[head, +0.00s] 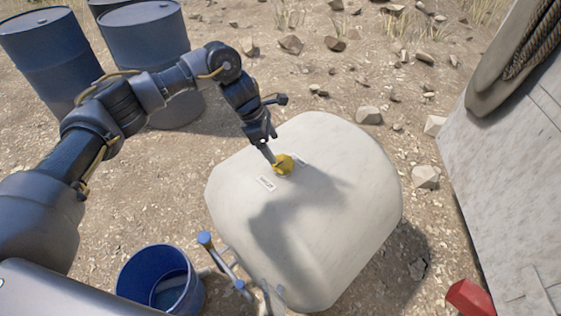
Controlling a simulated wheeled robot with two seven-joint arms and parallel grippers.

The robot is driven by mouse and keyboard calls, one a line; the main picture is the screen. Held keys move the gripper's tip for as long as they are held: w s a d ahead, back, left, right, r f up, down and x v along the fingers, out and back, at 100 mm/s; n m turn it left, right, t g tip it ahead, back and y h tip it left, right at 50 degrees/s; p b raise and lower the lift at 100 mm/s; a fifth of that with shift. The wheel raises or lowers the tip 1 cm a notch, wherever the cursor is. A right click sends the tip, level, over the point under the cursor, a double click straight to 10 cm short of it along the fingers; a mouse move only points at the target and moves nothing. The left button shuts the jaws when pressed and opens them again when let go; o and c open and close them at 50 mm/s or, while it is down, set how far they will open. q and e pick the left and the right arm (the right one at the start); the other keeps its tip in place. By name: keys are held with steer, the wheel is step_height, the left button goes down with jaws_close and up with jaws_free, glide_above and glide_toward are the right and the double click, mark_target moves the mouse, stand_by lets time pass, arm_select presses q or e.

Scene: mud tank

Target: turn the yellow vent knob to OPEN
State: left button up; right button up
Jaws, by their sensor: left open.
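The yellow vent knob (284,164) sits on top of the pale mud tank (345,215). My left gripper (270,155) comes in from the left, with its fingers pointing down at the knob's left side. The fingertips are at or very close to the knob; I cannot tell whether they touch it. The jaws are open. A small white label (265,184) lies left of the knob, and another pale label (301,160) is just right of it. Their lettering is too small to read. My right gripper is not in view.
Blue barrels (150,60) stand at the upper left. A blue bucket (160,282) and a pipe with blue caps (222,262) are at the tank's lower left. A grey wall-like structure (510,160) with coiled rope stands right, above a red object (470,298). Rocks lie on the ground.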

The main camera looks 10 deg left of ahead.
mark_target(282, 161)
arm_select(q)
steer(key=b+x, duration=0.2)
steer(key=x, duration=0.4)
steer(key=shift+f, duration=0.15)
steer(key=shift+d+f+b, duration=0.15)
steer(key=shift+f+b, duration=0.15)
steer(key=shift+w+d+f, duration=0.1)
steer(key=shift+f, duration=0.1)
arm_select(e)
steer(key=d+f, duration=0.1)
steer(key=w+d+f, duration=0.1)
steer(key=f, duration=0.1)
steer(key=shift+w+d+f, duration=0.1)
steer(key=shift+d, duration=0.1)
arm_select(q)
steer(key=shift+c, duration=0.3)
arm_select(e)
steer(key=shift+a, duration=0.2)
arm_select(q)
steer(key=shift+c, duration=1.2)
steer(key=c, duration=0.7)
steer(key=shift+o, duration=0.2)
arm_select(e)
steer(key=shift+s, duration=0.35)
